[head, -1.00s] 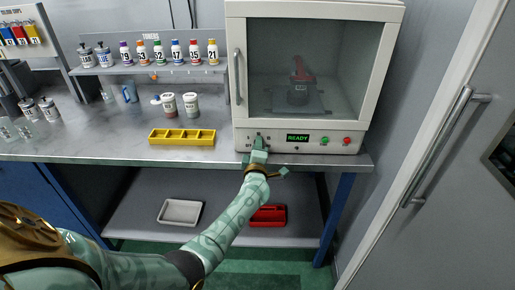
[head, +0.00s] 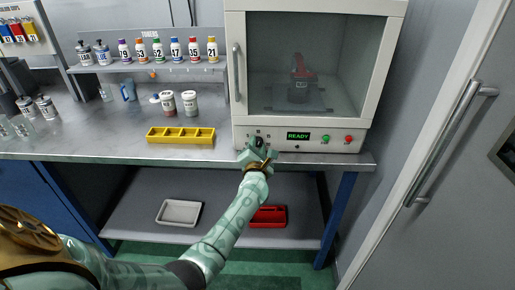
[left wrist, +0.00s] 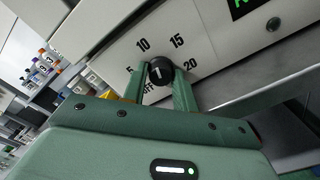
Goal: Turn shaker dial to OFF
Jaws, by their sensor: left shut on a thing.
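The shaker (head: 314,70) is a cream cabinet with a glass door, standing on the bench at the right. Its dial (left wrist: 161,71) is a small black knob with a white mark, in the left wrist view. Around it are printed 5, 10, 15, 20 and, at the lower left, OFF, partly covered by a finger. I cannot tell exactly which label the mark points at. My left gripper (head: 258,148) is shut on the dial, one green finger on each side of it. In the head view the gripper largely hides the dial. My right gripper is out of view.
A green READY display (head: 298,136), a green button (head: 325,139) and a red button (head: 348,139) sit right of the dial. The shaker's door is closed over a red-and-dark item (head: 299,80). A yellow tray (head: 180,137) lies on the bench to the left.

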